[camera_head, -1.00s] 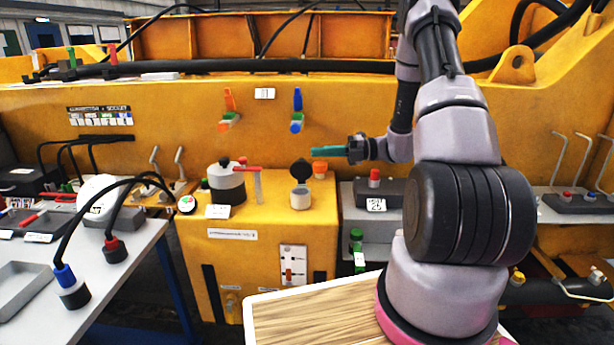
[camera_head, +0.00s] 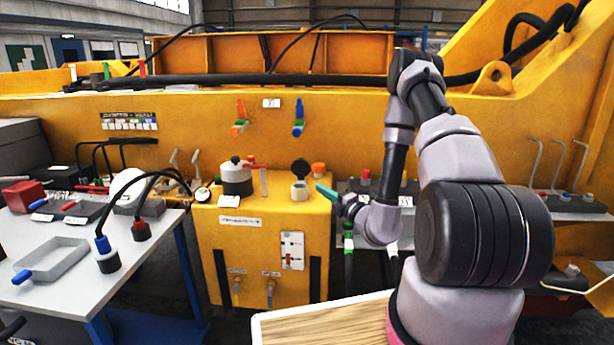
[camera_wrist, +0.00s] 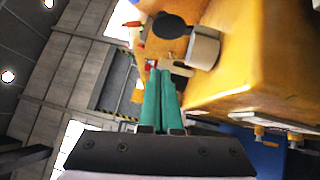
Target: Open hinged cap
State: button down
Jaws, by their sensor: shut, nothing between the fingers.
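The hinged cap (camera_head: 301,167) is a black disc standing raised above and behind a pale grey cylindrical port (camera_head: 299,191) on the yellow block. The port's mouth looks uncovered. In the wrist view the black cap (camera_wrist: 170,26) stands out beside the rim of the port (camera_wrist: 203,46). My gripper (camera_head: 319,187) has teal fingers, which are together and empty. It is just right of the port in the head view and appears apart from it. In the wrist view the fingertips (camera_wrist: 160,72) point toward the area beside the port.
An orange knob (camera_head: 318,169) stands right of the cap. A grey table (camera_head: 150,262) with trays and cables is at left.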

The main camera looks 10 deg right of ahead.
aim_at(305, 163)
jog(key=x, duration=0.9)
jog(key=shift+s+r, duration=0.1)
jog(key=w, duration=0.3)
jog(key=shift+w+d+r, duration=0.3)
jog(key=shift+r, duration=0.05)
jog(key=shift+w+d, duration=0.1)
jog(key=shift+w, duration=0.4)
jog(key=shift+r, duration=0.1)
jog(key=shift+w+d+r+m+g+h, duration=0.25)
jog(key=shift+w+r+m+g+h, duration=0.2)
jog(key=shift+w+m+g, duration=0.35)
jog(key=shift+w+d+r, duration=0.25)
jog(key=shift+w, duration=0.3)
